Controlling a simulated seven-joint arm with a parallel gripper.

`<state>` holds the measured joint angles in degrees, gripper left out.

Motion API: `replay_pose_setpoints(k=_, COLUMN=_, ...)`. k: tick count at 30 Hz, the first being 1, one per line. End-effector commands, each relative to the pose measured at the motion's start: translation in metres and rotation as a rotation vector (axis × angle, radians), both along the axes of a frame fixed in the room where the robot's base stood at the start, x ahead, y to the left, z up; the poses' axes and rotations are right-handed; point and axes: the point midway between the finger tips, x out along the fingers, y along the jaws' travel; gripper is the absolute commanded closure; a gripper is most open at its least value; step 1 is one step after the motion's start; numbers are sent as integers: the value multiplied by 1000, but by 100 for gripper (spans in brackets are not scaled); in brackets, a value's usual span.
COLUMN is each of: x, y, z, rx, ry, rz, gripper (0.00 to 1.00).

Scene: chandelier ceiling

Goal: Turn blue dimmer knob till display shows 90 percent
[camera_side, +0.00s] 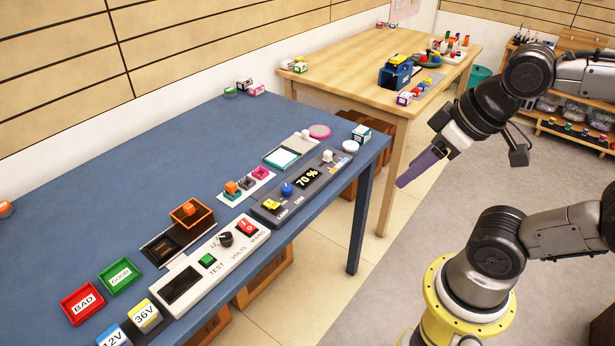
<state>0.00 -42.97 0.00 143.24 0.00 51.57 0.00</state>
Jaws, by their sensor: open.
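The dimmer panel (268,215) is a dark grey box near the right edge of the blue table. Its blue dimmer knob (287,189) stands just left of the display (307,178), which reads 70 %. A yellow switch (271,204) sits at the panel's left end and a white knob (328,156) at its right end. My gripper (403,182) has purple fingers and hangs in the air right of the table, well away from the blue knob. It is open, and nothing shows between its fingers.
A white tester box (207,262) with a black knob and a red switch stands left of the panel. Red BAD (82,303) and green GOOD (121,275) trays lie at the lower left. The blue table's (130,160) rear is mostly clear. A wooden table (345,65) stands behind.

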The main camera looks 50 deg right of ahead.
Motion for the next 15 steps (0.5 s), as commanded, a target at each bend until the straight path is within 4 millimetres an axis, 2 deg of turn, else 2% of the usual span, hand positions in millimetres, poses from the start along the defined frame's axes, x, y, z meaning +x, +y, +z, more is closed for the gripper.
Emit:
replay_pose_setpoints(k=1, x=0, y=0, z=0, rx=0, ry=0, rz=1, gripper=38)
replay_pose_setpoints(k=2, x=0, y=0, z=0, rx=-2, ry=0, rz=4, gripper=33)
replay_pose_setpoints(k=5, x=-1, y=0, z=-1, rx=-19, ry=6, rz=36, gripper=33)
replay_pose_setpoints(k=8, x=5, y=0, z=17, rx=-59, ry=-18, rz=108, gripper=33)
replay_pose_setpoints(k=12, x=34, y=-1, z=47, rx=-115, ry=-13, rz=208, gripper=33)
replay_pose_setpoints(k=15, x=59, y=-2, z=61, rx=-145, ry=11, rz=267, gripper=33)
